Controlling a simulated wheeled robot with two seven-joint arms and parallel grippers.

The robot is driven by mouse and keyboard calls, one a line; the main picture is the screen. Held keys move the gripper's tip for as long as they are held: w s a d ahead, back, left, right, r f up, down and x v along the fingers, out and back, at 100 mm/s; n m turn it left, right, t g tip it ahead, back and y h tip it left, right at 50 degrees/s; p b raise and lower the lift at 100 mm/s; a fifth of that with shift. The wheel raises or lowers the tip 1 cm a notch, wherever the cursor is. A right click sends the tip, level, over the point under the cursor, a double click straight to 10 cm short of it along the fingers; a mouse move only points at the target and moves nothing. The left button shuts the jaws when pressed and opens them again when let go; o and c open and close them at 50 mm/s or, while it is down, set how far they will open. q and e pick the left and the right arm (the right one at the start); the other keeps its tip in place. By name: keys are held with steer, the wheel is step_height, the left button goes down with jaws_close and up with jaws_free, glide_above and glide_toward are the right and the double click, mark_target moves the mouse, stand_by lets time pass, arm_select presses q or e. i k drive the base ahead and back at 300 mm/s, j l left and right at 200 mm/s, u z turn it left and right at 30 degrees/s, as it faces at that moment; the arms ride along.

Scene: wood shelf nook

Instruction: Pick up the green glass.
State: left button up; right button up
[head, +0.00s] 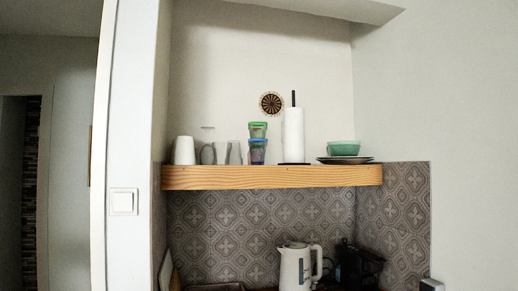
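The green glass (258,130) is in the head view, above the middle of the wooden shelf. It sits on top of, or nested in, a blue glass (257,153) that stands on the shelf; I cannot tell which. The green glass is upright and see-through, with a brighter green rim. Neither my left nor my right gripper is in view.
The wooden shelf (270,178) also holds a white cup (184,150), clear glassware to the left, a paper towel roll (293,135) close on the right, and green bowls (343,149) on plates. A white kettle (296,266) stands below. Side walls flank the nook.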

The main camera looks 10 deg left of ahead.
mark_target(257, 130)
steer(key=i+l+u, duration=0.25)
steer(key=i+l, duration=0.15)
steer(key=i+l+u, duration=0.25)
steer(key=l, duration=0.25)
steer(key=i+l+u, duration=0.25)
steer(key=i+l, duration=0.15)
steer(key=l, duration=0.15)
steer(key=i+l, duration=0.1)
steer(key=l, duration=0.45)
steer(key=i+u, duration=0.05)
